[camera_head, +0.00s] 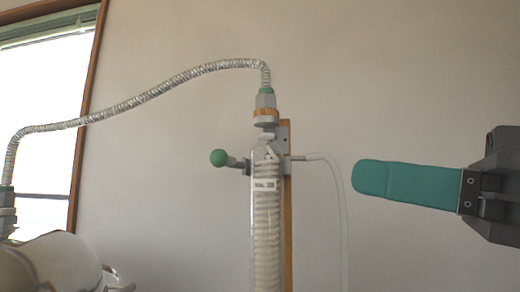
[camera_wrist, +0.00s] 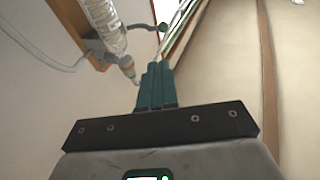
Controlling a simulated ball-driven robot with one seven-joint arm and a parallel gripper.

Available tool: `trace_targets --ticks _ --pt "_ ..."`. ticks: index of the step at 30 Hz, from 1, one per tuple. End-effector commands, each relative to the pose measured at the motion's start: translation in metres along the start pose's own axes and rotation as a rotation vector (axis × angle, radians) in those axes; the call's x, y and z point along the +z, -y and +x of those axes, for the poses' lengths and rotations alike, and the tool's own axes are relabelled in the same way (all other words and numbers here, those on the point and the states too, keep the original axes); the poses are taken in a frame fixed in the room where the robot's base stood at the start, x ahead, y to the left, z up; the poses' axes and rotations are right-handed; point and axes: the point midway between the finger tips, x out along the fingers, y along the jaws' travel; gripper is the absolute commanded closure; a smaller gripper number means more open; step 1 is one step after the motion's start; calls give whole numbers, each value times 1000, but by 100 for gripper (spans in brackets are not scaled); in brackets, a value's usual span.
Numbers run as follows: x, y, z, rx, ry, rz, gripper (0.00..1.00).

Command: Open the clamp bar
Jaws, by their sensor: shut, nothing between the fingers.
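A short bar with a green ball knob (camera_head: 219,158) sticks out to the left of the glass condenser (camera_head: 266,225), near its top. I take it for the clamp bar. In the wrist view the green ball (camera_wrist: 163,27) shows just beyond my fingertips, with its bar running left to the condenser (camera_wrist: 104,22). My gripper (camera_head: 358,178) has teal fingers pressed together, pointing left, right of the condenser in the head view. It is shut and empty. It also shows in the wrist view (camera_wrist: 158,67). I cannot tell its depth from the knob, but no contact shows.
A wooden upright (camera_head: 288,235) backs the condenser. A clear hose (camera_head: 338,190) hangs between it and my gripper. A ribbed metal hose (camera_head: 150,97) arches left to a rounded vessel (camera_head: 60,262). A window (camera_head: 40,120) is at left. Plain wall lies behind.

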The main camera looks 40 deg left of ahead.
Motion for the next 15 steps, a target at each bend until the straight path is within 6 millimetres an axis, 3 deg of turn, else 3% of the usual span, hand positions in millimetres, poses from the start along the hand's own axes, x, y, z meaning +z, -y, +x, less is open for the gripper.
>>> trace_targets --ticks 7,15 --pt "4 6 21 -28 15 9 100" --pt "2 7 73 -28 14 9 100"
